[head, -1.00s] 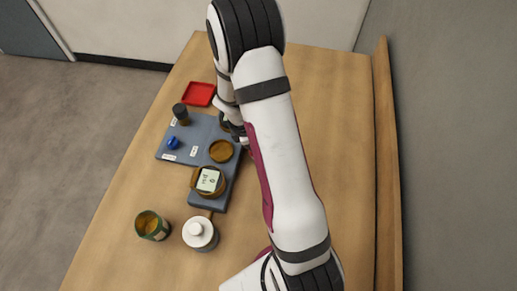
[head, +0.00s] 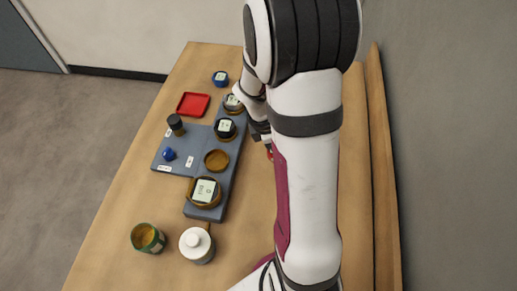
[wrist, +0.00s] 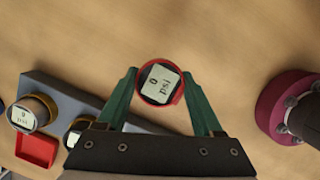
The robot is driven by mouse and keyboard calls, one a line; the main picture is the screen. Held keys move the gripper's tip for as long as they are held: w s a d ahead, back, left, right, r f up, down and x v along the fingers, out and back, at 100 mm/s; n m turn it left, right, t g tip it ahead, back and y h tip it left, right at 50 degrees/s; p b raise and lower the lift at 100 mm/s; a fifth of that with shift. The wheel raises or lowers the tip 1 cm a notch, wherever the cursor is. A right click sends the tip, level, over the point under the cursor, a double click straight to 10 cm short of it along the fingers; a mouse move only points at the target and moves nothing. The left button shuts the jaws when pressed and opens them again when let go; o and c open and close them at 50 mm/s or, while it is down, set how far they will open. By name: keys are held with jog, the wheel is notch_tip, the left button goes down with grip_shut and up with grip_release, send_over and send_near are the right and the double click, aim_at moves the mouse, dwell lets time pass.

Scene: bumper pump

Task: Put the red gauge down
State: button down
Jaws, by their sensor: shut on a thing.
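The red gauge (wrist: 160,82) has a red rim and a pale face marked "psi" and "0". It sits between the green fingers of my gripper (wrist: 163,90) in the wrist view, and my gripper is shut on it. Bare wood shows around it; I cannot tell whether it touches the table. In the head view my gripper (head: 265,138) is right of the blue-grey board (head: 200,137), largely hidden by my arm. Only a small red part of the gauge (head: 270,151) shows there.
The board carries a brass gauge (head: 205,192), an empty-looking brass ring (head: 217,160), a black gauge (head: 226,128) and another gauge (head: 233,103). A red tray (head: 193,104) and blue gauge (head: 220,79) lie beyond. A green can (head: 148,238) and white bottle (head: 197,245) stand in front.

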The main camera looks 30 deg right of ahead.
jog(key=s+d+r, duration=0.3)
jog(key=s, duration=0.1)
jog(key=w+d+m+g+y, duration=0.2)
jog(key=w+m+y, duration=0.1)
jog(key=w+m, duration=0.75)
jog(key=n+t, duration=0.6)
jog(key=n, duration=2.7)
send_over(192, 104)
jog(key=s, duration=0.1)
notch_tip(192, 104, down, 6)
jog(key=shift+d+f, duration=0.1)
jog(key=shift+f, duration=0.1)
jog(key=shift+s+x, duration=0.25)
jog(key=shift+x, duration=0.7)
jog(key=shift+s+x, duration=0.2)
jog(key=shift+x, duration=0.75)
jog(key=shift+f, duration=0.15)
